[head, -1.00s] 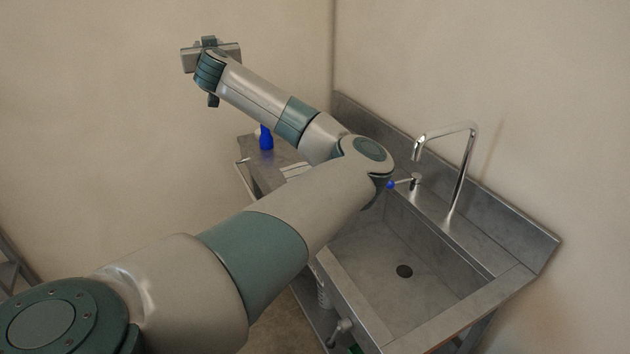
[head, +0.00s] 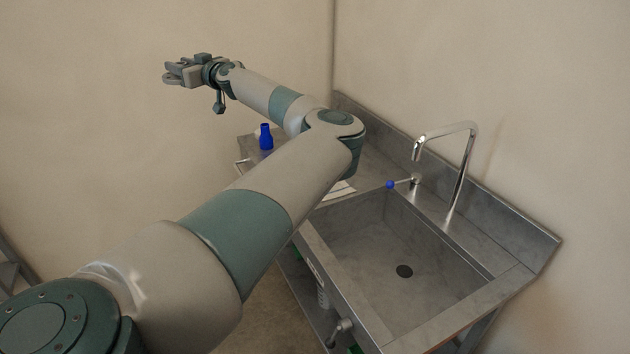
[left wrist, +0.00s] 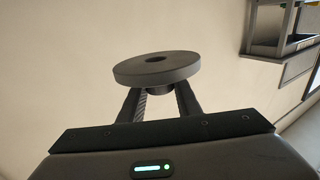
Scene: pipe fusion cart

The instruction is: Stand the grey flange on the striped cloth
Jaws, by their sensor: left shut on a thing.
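The grey flange (left wrist: 135,72), a round disc with a dark centre hole, is held at the tips of my left gripper (left wrist: 160,98) in the left wrist view. The fingers are shut on its short neck, and the disc sits beyond them. In the head view my left gripper (head: 181,73) is raised at the upper left, in front of the wall and clear of the counter. A pale, lined patch (head: 338,190) on the counter, mostly hidden behind my left arm, may be the striped cloth. My right gripper is not in view.
A metal sink (head: 404,271) with a tall tap (head: 468,160) and a blue-tipped lever (head: 391,184) is at the right. A blue bottle (head: 266,138) stands on the counter's far left end. A metal frame (left wrist: 285,40) shows at the wrist view's upper right.

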